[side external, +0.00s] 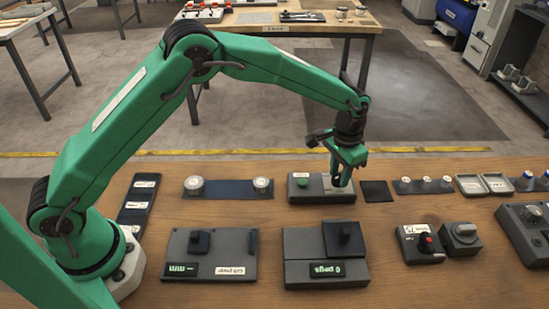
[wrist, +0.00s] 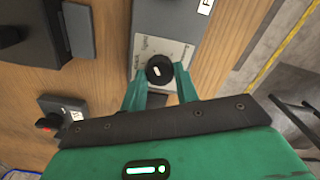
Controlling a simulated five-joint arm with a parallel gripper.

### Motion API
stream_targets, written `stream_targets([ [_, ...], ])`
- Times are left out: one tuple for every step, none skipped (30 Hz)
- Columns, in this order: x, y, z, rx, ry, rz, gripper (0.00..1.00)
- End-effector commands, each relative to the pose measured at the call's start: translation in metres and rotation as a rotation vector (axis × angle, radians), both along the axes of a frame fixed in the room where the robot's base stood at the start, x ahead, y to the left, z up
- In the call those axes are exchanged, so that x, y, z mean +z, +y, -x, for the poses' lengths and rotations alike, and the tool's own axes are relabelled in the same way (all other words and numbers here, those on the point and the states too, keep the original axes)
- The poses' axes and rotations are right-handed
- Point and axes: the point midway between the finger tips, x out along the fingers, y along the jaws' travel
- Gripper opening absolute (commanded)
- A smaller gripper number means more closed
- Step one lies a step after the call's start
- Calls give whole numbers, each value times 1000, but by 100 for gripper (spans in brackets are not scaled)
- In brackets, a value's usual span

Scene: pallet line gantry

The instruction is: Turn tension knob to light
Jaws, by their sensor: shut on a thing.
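The tension knob (wrist: 158,71) is a round black dial with a white mark, on a pale labelled plate (wrist: 174,50) on a grey box in the wrist view. The lettering is too small to read surely. My gripper (wrist: 159,73) is shut on the knob, one green finger on each side. In the side view, my gripper (side external: 342,184) points down at the right part of the grey box (side external: 322,197), beside a green button (side external: 301,183). My fingers mostly hide the knob there.
A dark square pad (side external: 376,191) lies just right of the box. Nearer are two grey panels with black blocks (side external: 209,270) (side external: 300,245) and a box with a red knob (side external: 427,243).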

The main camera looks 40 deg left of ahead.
Motion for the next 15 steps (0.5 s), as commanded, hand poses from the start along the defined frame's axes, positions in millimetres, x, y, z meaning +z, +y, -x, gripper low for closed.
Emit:
stream_targets([
  [1,0,0,-24,0,0,8],
  [1,0,0,-38,0,0,8],
  [1,0,0,-54,0,0,8],
  [1,0,0,-65,0,0,8],
  [1,0,0,-75,0,0,8],
  [1,0,0,-86,0,0,8],
  [1,0,0,-92,0,0,8],
  [1,0,0,-98,0,0,8],
  [1,0,0,-104,-1,0,8],
  [1,0,0,-108,-1,0,8],
  [1,0,0,-110,-1,0,8],
  [1,0,0,-112,-1,0,8],
  [1,0,0,-113,-1,0,8],
  [1,0,0,-113,-1,0,8],
  [1,0,0,-113,-1,0,8],
])
